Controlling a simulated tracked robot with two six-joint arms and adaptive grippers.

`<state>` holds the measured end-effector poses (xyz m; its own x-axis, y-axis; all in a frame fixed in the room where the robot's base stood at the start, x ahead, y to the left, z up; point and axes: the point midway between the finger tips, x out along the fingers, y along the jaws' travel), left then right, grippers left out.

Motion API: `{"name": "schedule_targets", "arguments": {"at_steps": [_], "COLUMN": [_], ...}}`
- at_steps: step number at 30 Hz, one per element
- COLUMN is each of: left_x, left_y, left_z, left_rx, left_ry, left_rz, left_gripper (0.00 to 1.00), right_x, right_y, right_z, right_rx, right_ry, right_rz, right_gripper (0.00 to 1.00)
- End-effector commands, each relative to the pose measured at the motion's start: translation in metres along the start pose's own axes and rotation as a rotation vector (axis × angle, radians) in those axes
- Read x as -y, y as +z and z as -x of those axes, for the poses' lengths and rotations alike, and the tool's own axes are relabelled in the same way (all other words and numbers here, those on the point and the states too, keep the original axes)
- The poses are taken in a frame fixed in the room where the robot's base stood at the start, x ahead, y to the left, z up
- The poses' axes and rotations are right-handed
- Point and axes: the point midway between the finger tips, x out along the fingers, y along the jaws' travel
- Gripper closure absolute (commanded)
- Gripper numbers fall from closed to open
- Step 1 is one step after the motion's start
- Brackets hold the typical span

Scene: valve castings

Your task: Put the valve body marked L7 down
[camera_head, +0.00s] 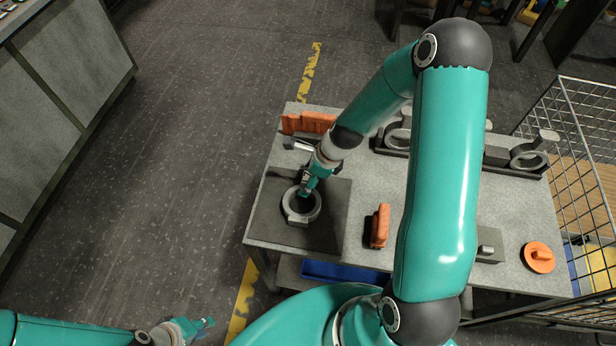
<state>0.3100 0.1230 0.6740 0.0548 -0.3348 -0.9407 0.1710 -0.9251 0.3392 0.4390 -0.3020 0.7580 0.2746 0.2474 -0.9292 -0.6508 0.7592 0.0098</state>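A grey ring-shaped valve body (290,213) is at the dark mat (333,215) on the left part of the table. No L7 mark is legible at this size. My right gripper (305,191) points down at the far rim of this ring, its fingertips overlapping the rim. I cannot tell whether the fingers grip it, or whether the ring rests fully on the mat. My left gripper (205,323) is low at the left, over the floor and away from the table; it looks empty, its opening unclear.
Grey castings (528,157) sit in a dark rack at the back right. An orange block (378,226), a back-left orange row (308,122) and an orange disc (540,262) are on the grey table (370,180). A wire cage (590,120) stands right. My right arm hides the middle.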

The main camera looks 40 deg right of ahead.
Motion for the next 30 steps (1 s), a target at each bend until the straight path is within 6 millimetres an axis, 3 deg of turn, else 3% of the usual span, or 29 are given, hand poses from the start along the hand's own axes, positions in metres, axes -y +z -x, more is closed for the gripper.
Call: {"name": "schedule_targets", "arguments": {"at_steps": [3, 17, 30], "left_x": [0.000, 0.000, 0.000], "left_y": [0.000, 0.000, 0.000], "left_z": [0.000, 0.000, 0.000], "left_rx": [0.000, 0.000, 0.000], "left_ry": [0.000, 0.000, 0.000], "left_rz": [0.000, 0.000, 0.000], "left_gripper": [0.73, 0.73, 0.73], "right_x": [0.000, 0.000, 0.001], "right_y": [0.000, -0.001, 0.000], "right_z": [0.000, 0.007, 0.086], "right_rx": [0.000, 0.000, 0.001], "right_ry": [0.000, -0.001, -0.005], "right_rz": [0.001, 0.002, 0.002], "right_gripper": [0.00, 0.00, 0.00]}}
